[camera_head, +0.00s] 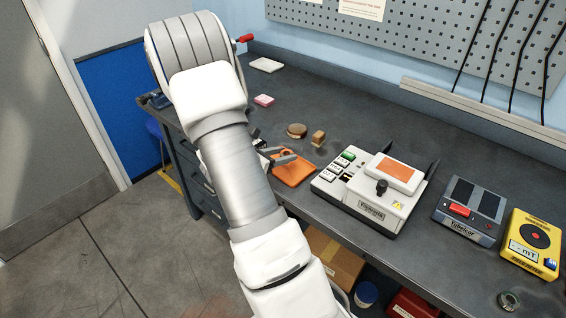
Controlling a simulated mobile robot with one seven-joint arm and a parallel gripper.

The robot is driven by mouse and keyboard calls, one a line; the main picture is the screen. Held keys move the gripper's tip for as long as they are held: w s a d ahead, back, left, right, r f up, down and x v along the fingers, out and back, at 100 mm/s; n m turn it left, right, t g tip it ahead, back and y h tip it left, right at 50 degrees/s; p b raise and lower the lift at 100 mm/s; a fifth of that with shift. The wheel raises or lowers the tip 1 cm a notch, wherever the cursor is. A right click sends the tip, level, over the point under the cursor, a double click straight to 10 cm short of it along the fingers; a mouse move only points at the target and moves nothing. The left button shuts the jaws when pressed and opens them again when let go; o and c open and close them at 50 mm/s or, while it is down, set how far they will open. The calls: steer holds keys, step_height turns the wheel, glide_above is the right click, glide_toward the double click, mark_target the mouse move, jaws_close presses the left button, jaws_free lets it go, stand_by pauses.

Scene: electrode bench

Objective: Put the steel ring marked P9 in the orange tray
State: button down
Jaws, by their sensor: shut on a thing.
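The orange tray (296,176) lies on the dark bench, left of the middle of the view, partly hidden by my arm and gripper. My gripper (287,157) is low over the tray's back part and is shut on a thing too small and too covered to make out. I cannot tell whether it touches the tray. A grey metal ring (509,300) lies on the bench at the bottom right, far from my gripper. No marking on it can be read, and no P9 mark shows anywhere.
Behind the tray are a round brown piece (297,130) and a small brown block (318,138). To its right stand a white instrument (375,195), a grey Tubelcor device (470,212) and a yellow meter (531,243). A pink block (264,100) lies further back. The bench's back middle is clear.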

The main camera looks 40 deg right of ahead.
steer(key=shift+f, duration=1.6)
steer(key=shift+c, duration=1.8)
jaws_free()
steer(key=shift+r, duration=0.1)
steer(key=shift+a+r, duration=0.1)
steer(key=shift+r, duration=0.05)
steer(key=v, duration=1.1)
steer(key=s+a+r+m+t+y, duration=0.2)
steer(key=s+a+r+m+y, duration=0.4)
steer(key=a+r+m, duration=0.3)
steer(key=s+a+r+m+t+y, duration=0.3)
steer(key=s+a+r+m+y, duration=0.4)
steer(key=a, duration=0.7)
step_height(320, 180, up, 4)
steer(key=s+m, duration=0.2)
steer(key=shift+s+f+y, duration=0.15)
steer(key=shift+s+y, duration=0.15)
